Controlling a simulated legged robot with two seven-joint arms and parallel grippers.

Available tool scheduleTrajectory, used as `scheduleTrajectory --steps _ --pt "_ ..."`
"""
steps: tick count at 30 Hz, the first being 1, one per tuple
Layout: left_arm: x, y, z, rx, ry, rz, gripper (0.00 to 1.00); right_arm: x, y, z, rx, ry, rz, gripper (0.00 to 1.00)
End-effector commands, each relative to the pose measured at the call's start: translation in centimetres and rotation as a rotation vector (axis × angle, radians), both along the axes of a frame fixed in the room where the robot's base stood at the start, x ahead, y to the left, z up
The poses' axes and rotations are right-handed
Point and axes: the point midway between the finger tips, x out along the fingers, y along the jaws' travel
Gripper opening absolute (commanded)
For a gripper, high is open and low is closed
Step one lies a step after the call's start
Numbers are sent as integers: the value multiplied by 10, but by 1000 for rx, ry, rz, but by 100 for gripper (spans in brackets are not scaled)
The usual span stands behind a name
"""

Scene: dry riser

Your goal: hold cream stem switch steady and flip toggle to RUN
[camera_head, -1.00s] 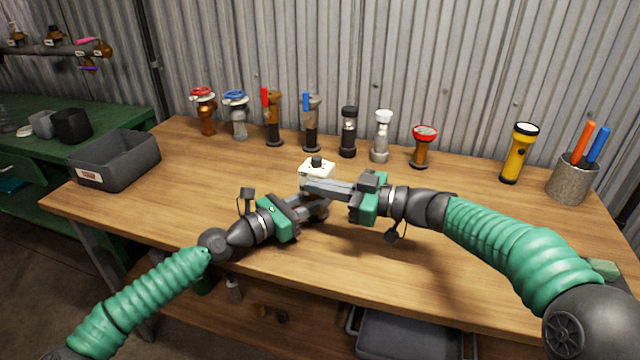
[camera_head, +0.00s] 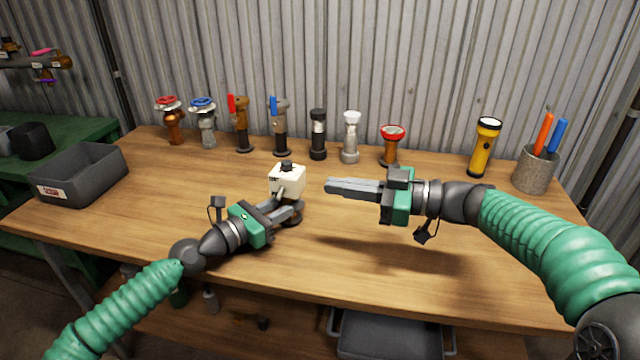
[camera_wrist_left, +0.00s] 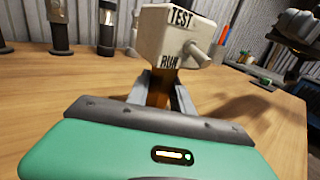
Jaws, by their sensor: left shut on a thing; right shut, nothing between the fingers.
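The cream switch (camera_head: 287,181) stands on a brown stem on the bench and has a black cap on top. In the left wrist view its box (camera_wrist_left: 172,38) shows TEST above and RUN below. The toggle (camera_wrist_left: 197,53) sticks out from its face and slants downward, toward the RUN side. It also shows in the head view (camera_head: 281,191). My left gripper (camera_head: 294,208) is shut on the stem (camera_wrist_left: 160,92) below the box; its fingers partly hide the stem. My right gripper (camera_head: 330,187) is shut and empty, to the right of the switch and apart from it.
Several valves stand in a row at the back, including a red-wheeled one (camera_head: 392,145). A yellow flashlight (camera_head: 483,150) and a pen cup (camera_head: 536,170) are at the back right. A grey bin (camera_head: 80,175) is at the left. The bench front is clear.

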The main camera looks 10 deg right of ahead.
Motion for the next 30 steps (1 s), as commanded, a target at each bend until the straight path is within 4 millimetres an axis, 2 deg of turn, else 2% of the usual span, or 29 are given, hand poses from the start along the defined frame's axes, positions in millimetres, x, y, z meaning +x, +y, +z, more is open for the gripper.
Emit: scheduleTrajectory --steps 11,12,17,26,30 --pt "0 0 0 0 0 0 0 -1 -2 0 0 1 0 0" --pt "0 0 0 0 0 0 31 -1 -2 0 0 1 0 0" --pt "0 0 0 0 0 0 52 -1 -2 0 0 1 0 0" --pt "0 1 0 0 0 0 52 0 -1 0 0 1 0 0" --pt "-8 14 0 0 0 3 52 0 -1 0 0 1 0 0"
